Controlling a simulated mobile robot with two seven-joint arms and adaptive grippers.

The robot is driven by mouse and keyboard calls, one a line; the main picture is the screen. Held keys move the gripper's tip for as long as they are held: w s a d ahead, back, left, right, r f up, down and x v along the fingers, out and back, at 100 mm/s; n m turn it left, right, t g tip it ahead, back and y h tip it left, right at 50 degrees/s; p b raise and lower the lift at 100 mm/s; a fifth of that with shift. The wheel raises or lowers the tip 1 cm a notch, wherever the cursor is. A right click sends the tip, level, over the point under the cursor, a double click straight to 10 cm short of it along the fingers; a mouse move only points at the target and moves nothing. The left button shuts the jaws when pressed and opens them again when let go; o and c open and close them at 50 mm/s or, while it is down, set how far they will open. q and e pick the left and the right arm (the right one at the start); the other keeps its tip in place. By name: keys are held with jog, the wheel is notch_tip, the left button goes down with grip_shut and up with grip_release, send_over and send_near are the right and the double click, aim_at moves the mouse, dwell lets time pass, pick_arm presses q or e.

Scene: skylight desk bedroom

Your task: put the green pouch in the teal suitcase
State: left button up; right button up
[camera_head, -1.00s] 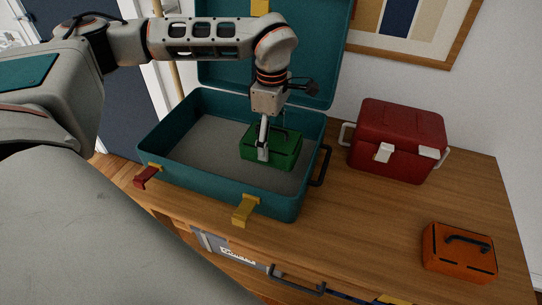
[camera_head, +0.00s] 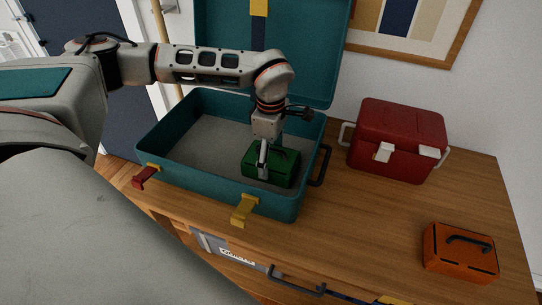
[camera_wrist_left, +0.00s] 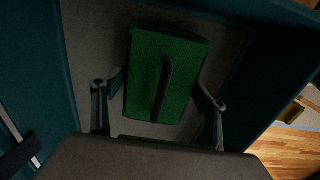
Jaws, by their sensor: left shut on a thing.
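The green pouch (camera_head: 281,169) has a dark handle on top and is inside the open teal suitcase (camera_head: 172,141), toward its right end. My left gripper (camera_head: 263,166) is shut on the pouch from above. In the left wrist view the pouch (camera_wrist_left: 167,80) sits between the two fingers (camera_wrist_left: 160,100), over the suitcase's grey floor. I cannot tell whether the pouch touches that floor. The suitcase stands on the wooden top with its lid raised at the back. My right gripper is not in view.
A red cooler box (camera_head: 398,138) with white handles stands right of the suitcase. An orange case (camera_head: 460,252) lies at the front right of the wooden top (camera_head: 369,220). The suitcase's left part is empty.

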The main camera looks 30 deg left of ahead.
pick_arm(q)
jog(key=o, duration=1.3)
jog(key=shift+f, duration=0.1)
jog(key=shift+c, duration=0.2)
notch_tip(320, 180, up, 12)
jog(key=shift+r+p, duration=0.2)
jog(key=shift+p, duration=0.2)
jog(key=shift+s, duration=0.1)
